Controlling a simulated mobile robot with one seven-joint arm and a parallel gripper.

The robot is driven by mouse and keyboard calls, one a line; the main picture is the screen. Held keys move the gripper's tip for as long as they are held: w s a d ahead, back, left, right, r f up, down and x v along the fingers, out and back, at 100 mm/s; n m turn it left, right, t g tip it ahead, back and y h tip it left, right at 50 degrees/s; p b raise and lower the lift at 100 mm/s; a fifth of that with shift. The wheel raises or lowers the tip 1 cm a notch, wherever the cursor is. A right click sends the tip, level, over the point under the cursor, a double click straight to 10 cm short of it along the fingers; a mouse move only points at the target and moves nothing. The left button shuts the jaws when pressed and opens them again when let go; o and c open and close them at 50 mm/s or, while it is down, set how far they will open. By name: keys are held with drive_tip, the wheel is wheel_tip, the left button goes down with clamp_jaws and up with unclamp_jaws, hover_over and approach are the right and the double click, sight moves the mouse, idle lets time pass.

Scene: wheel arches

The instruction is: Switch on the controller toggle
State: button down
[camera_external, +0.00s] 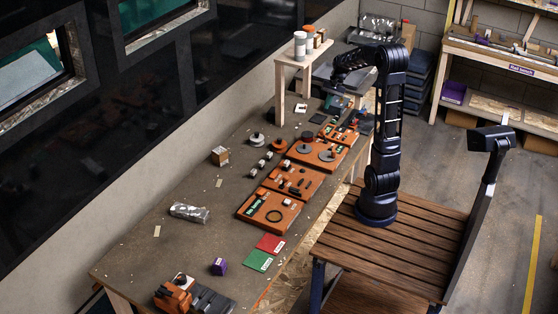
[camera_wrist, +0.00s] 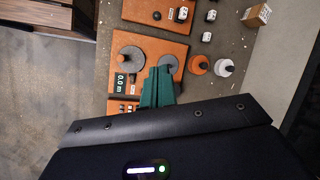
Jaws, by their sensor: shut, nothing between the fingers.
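My gripper (camera_wrist: 158,74) shows in the wrist view as dark green fingers, shut and empty, in front of an orange panel (camera_wrist: 176,50). That panel carries grey round discs, a small dark display with green digits (camera_wrist: 122,83) and small parts near its lower edge. In the external view, my arm reaches over the far end of the workbench, and orange panels (camera_external: 317,153) lie below and nearer the camera. A smaller orange panel (camera_external: 340,132) with a green display lies past the disc panel. I cannot make out which small part is the controller toggle, or any contact with it.
The workbench (camera_external: 175,245) also holds a silver roll (camera_external: 190,212), a cardboard box (camera_external: 220,155), a purple block (camera_external: 219,266), and red (camera_external: 270,243) and green (camera_external: 258,260) cards. A small raised shelf (camera_external: 288,63) with jars stands at the far end.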

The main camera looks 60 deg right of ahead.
drive_tip(key=s+d+f+m+t+y, duration=0.15)
drive_tip(key=d+f+m, duration=0.35)
drive_tip(key=d, duration=0.7)
drive_tip(key=s+d+f+m+t, duration=0.3)
drive_tip(key=s+d+f, duration=0.6)
drive_tip(key=d, duration=0.3)
drive_tip(key=s+d+f+m+t, duration=0.3)
drive_tip(key=s+d+f+m, duration=0.2)
drive_tip(key=s+d+f, duration=0.4)
drive_tip(key=d+f, duration=0.1)
drive_tip(key=d, duration=0.2)
drive_tip(key=shift+d, duration=0.25)
drive_tip(key=shift+t+y, duration=0.25)
approach(354, 131)
drive_tip(key=f, duration=0.1)
drive_tip(key=w+f, duration=0.1)
drive_tip(key=f, duration=0.2)
drive_tip(key=shift+w+d+f, duration=0.1)
drive_tip(key=shift+w, duration=0.25)
drive_tip(key=shift+w+a+r, duration=0.35)
drive_tip(key=shift+w+a, duration=0.35)
drive_tip(key=shift+a, duration=0.05)
drive_tip(key=shift+w+a+r, duration=0.15)
drive_tip(key=shift+w+a, duration=0.3)
drive_tip(key=shift+a, duration=0.05)
